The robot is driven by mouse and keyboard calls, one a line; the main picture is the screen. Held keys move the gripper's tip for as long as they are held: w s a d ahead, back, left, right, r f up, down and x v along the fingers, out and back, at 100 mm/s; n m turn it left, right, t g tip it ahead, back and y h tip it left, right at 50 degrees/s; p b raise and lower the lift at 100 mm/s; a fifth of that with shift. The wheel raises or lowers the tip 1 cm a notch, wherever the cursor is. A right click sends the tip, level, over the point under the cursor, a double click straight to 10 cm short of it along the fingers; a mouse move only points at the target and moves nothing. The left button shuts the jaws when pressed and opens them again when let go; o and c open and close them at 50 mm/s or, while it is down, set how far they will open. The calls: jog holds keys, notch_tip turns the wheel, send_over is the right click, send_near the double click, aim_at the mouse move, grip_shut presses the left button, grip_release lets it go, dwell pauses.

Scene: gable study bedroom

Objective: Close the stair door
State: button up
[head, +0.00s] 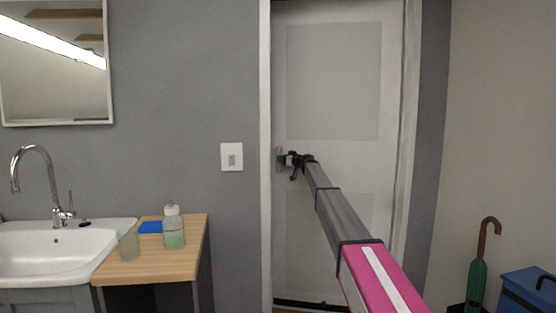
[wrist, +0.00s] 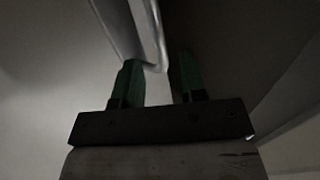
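The stair door (head: 335,80) is a pale panelled door in a white frame (head: 265,120). It looks nearly in line with its frame; I cannot tell whether it is fully shut. My arm reaches out to the door's left side, where my gripper (head: 281,158) is at about handle height. The gripper covers the handle area in the head view. In the wrist view my gripper (wrist: 160,82) has its two green fingers apart. A pale, shiny-edged piece (wrist: 150,35) reaches down between the fingertips, close to the left finger. I cannot tell whether it is the handle or the door's edge.
A wooden counter (head: 150,262) with a soap bottle (head: 173,228), a cup (head: 128,243) and a blue item (head: 150,227) stands left, beside a sink (head: 60,245). A light switch (head: 231,157) is on the wall. An umbrella (head: 477,275) and blue box (head: 528,292) stand right.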

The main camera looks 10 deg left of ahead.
jog(key=x, duration=0.4)
jog(key=shift+w+a, duration=0.15)
jog(key=shift+a, duration=0.1)
grip_shut()
jog(key=s+d+n+g+y, duration=0.1)
jog(key=s+d+g, duration=0.1)
jog(key=s, duration=1)
jog(key=s+d+n+g+y, duration=0.1)
jog(key=s+d, duration=0.3)
jog(key=s, duration=0.9)
jog(key=shift+s+d+f+n+g, duration=0.15)
jog(key=shift+s+n+g, duration=0.1)
jog(key=shift+n+g, duration=0.25)
grip_release()
jog(key=shift+d, duration=0.1)
